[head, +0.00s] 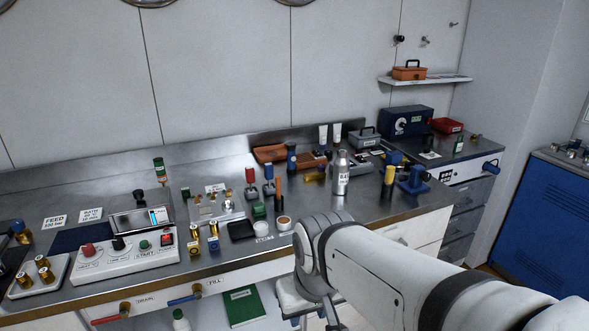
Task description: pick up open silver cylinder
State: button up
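A silver cylinder (341,174) with a narrow neck and dark print on its side stands upright on the steel counter (372,203), right of the middle. It is too small to tell whether its top is open. My pale arm reaches in from the lower right, and its rounded joint is in front of the counter, below and left of the cylinder. The arm does not touch the cylinder. I cannot make out my gripper's fingertips.
A black-and-yellow tube (389,182) and a blue device (413,180) stand right of the cylinder. An orange-and-black stick (278,193) and a cork-coloured round dish (284,223) are left of it. A white control box (125,251) is at the left. Counter right of the cylinder's base is partly bare.

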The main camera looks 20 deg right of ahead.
aim_at(341, 164)
jog(key=u, duration=0.05)
jog(key=i, duration=0.9)
jog(key=z, duration=0.05)
